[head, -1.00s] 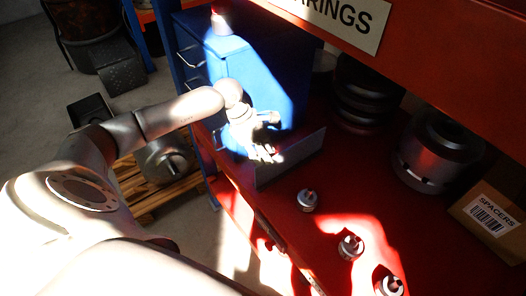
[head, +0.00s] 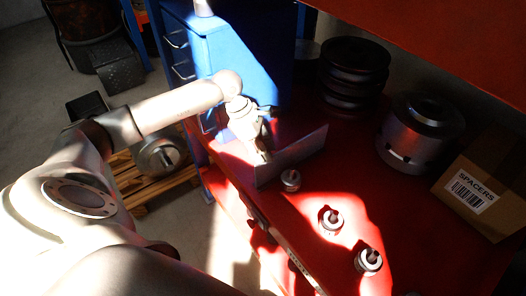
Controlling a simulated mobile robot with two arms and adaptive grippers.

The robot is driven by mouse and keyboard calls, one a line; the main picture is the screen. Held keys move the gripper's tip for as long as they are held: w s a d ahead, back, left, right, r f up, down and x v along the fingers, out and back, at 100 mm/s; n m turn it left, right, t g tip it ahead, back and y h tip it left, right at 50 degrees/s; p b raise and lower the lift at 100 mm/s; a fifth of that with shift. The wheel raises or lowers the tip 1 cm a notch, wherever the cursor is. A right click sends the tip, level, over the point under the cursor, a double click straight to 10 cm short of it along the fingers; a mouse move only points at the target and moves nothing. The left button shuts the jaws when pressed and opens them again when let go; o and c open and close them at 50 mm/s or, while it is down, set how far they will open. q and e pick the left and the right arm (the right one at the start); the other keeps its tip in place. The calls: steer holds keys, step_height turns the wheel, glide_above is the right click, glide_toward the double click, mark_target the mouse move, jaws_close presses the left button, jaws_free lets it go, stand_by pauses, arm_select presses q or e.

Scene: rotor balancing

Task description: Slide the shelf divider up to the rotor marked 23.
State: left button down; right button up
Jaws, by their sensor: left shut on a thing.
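The shelf divider (head: 302,152) is a thin grey plate standing upright on the red shelf (head: 408,215), in the head view's middle. My left gripper (head: 264,156) reaches down to its left part and is shut on it; the fingertips are small and partly in glare. Several small metal rotors stand in a row on the shelf: one rotor (head: 290,181) is close beside the divider, and I cannot tell whether they touch. A second rotor (head: 331,221) and a third rotor (head: 368,262) stand farther toward the lower right. Their numbers are too small to read. My right gripper is not in view.
A blue drawer cabinet (head: 225,55) stands behind my left gripper. Black stacked pulleys (head: 352,72), a grey metal drum (head: 418,135) and a cardboard box marked SPACERS (head: 478,190) stand at the back right. A red beam (head: 430,35) crosses above. The shelf's front edge is at lower left.

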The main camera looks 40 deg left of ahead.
arm_select(q)
steer(key=shift+w+r, duration=0.1)
steer(key=shift+r, duration=0.15)
steer(key=shift+w+a, duration=0.1)
steer(key=shift+a, duration=0.15)
steer(key=c, duration=1.2)
jaws_free()
steer(key=shift+a+f, duration=0.2)
steer(key=shift+a, duration=0.2)
steer(key=shift+o, duration=0.3)
steer(key=shift+d, duration=0.25)
steer(key=v, duration=1.2)
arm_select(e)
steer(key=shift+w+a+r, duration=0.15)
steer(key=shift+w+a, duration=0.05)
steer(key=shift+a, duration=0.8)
